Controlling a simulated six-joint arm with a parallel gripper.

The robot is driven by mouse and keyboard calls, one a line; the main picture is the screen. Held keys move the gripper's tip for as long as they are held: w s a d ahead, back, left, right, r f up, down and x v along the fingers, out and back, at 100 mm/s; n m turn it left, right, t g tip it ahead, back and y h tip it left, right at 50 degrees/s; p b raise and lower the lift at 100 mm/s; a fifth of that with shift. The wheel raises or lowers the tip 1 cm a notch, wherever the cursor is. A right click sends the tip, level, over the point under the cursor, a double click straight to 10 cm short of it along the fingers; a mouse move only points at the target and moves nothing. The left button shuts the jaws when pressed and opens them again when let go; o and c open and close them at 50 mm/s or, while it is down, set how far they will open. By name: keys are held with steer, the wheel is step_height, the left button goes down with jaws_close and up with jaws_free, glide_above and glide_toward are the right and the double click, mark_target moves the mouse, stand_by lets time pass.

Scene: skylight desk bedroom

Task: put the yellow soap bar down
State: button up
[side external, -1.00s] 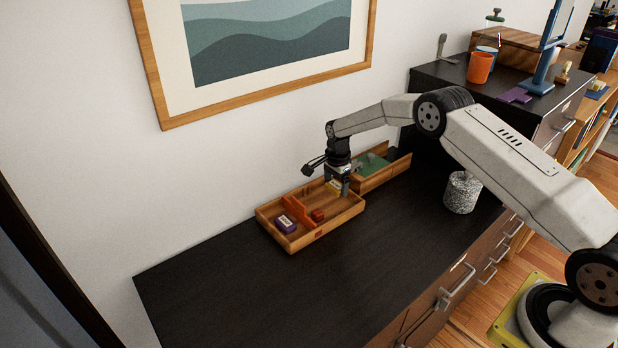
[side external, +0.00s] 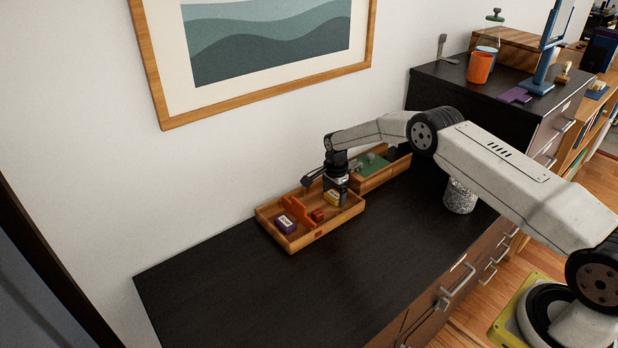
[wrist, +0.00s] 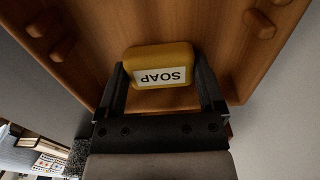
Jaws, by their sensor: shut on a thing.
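The yellow soap bar (wrist: 162,62) has a white label reading SOAP. In the wrist view it sits between the two fingers of my gripper (wrist: 162,75), which is shut on it. In the side view the soap bar (side external: 333,199) is low inside the right part of the wooden tray (side external: 300,240), under my gripper (side external: 335,192). Whether the soap touches the tray floor I cannot tell.
A purple box with a white label (side external: 286,224) lies in the tray's left part, beside an orange divider (side external: 298,210). A small red-orange block (side external: 318,215) lies near the middle. A second wooden box (side external: 372,183) with a green piece stands behind, near a speckled cylinder (side external: 460,196).

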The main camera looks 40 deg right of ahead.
mark_target(334, 194)
steer(key=o, duration=1.1)
step_height(334, 194, up, 12)
steer(key=shift+r, duration=0.15)
stand_by(0.3)
